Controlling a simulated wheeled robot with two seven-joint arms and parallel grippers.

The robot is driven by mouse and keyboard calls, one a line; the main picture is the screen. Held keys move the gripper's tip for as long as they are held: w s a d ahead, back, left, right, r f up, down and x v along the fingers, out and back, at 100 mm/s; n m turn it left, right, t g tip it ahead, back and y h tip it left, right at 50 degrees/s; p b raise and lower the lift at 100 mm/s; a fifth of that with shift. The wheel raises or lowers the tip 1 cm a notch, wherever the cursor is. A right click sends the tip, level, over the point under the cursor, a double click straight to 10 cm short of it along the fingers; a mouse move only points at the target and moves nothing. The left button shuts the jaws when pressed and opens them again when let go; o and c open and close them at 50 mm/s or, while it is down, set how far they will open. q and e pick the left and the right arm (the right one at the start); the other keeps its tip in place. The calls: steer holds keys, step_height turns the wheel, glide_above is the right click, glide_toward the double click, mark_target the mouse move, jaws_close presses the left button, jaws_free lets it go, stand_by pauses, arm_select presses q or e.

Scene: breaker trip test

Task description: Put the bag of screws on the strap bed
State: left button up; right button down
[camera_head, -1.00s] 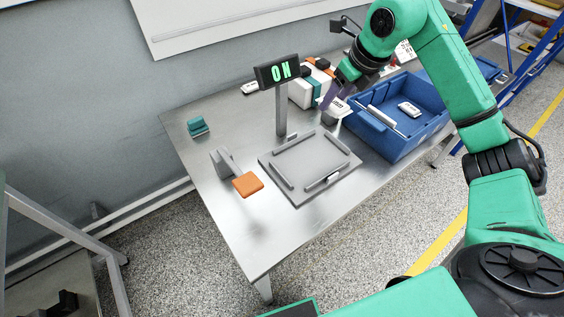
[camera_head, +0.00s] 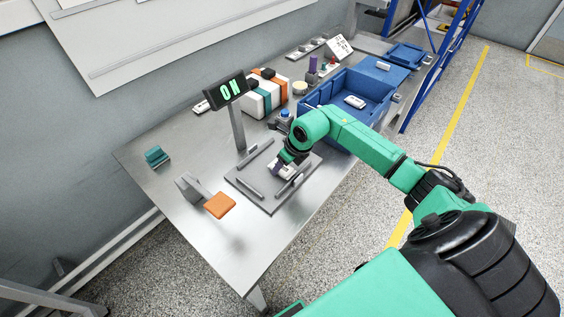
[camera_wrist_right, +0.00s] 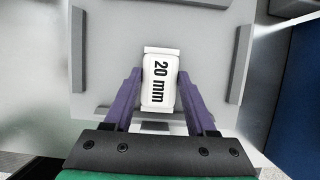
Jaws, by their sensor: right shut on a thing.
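A small white packet marked "20 mm" (camera_wrist_right: 160,82), which looks like the bag of screws, is between the purple fingers of my right gripper (camera_wrist_right: 160,92) in the right wrist view. The gripper is shut on its sides. In the head view my right gripper (camera_head: 280,170) is over a grey square plate with low raised bars (camera_head: 255,168), apparently the strap bed. The wrist view shows the plate (camera_wrist_right: 110,55) beneath the packet, inside the bars. I cannot tell whether the packet touches it. The arm hides part of the plate. My left gripper is not in view.
A post with an "ON" display (camera_head: 229,91) stands behind the plate. A blue bin (camera_head: 345,85) holding a white item stands to the right. White, teal and orange boxes (camera_head: 262,95) stand behind.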

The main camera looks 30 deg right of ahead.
steer(key=shift+f+b, duration=0.3)
steer(key=shift+c, duration=1.4)
jaws_free()
steer(key=shift+r, duration=0.1)
steer(key=shift+o, duration=0.4)
steer(key=shift+r, duration=0.1)
steer(key=shift+r, duration=0.2)
steer(key=b+v, duration=0.1)
steer(key=v, duration=1)
steer(key=shift+r+b, duration=0.35)
steer(key=shift+s, duration=0.15)
